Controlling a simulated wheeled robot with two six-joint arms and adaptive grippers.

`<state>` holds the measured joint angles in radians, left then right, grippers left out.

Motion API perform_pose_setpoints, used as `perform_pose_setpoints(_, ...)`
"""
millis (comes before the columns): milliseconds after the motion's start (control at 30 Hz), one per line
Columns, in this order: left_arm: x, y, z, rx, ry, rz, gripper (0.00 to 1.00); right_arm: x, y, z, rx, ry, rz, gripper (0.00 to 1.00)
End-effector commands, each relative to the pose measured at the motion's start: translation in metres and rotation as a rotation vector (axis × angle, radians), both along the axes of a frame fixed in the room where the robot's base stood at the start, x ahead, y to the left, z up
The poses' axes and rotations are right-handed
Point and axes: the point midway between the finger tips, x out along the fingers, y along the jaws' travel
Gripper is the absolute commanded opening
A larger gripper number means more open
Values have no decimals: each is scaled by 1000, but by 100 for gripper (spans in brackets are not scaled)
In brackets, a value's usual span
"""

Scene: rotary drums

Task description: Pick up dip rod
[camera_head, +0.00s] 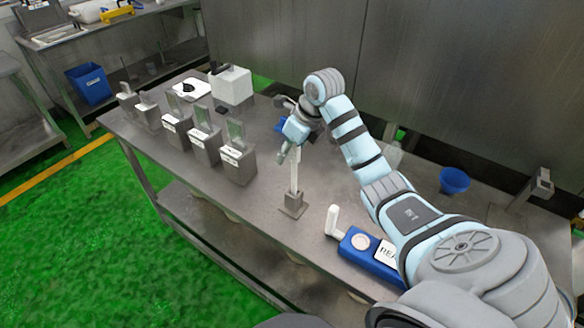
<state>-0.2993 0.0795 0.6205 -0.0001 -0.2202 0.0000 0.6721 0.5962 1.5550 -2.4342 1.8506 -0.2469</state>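A thin white rod (294,178), likely the dip rod, stands upright in a small grey metal block (293,206) on the steel table (255,212). My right gripper (289,153) is at the rod's upper end, with its fingers pointing down. The fingers look close to or touching the rod. The rod's top is partly hidden by the gripper, and I cannot tell whether the fingers are closed on it. My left gripper is not in view.
Several grey holders with clear plates (205,138) line the table's left side, behind them a white box (231,85). A blue device with a white handle (361,248) lies near my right arm. A blue funnel (454,180) is at the right.

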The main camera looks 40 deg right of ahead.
Motion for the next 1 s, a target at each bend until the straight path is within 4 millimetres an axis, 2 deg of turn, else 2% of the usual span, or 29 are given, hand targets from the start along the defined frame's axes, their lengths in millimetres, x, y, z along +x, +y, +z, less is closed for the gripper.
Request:
perform_pose_setpoints(33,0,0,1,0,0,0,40,-1,-1,1,-1,0,-1,26)
perform_pose_setpoints(200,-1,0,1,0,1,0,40,-1,-1,1,-1,1,-1,0)
perform_pose_setpoints(600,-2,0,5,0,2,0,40,0,0,5,0,1,1,0)
perform_pose_setpoints(867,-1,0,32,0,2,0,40,-3,-4,36,-1,1,-8,0)
perform_pose_setpoints(1000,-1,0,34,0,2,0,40,-6,-8,51,0,-1,-17,0)
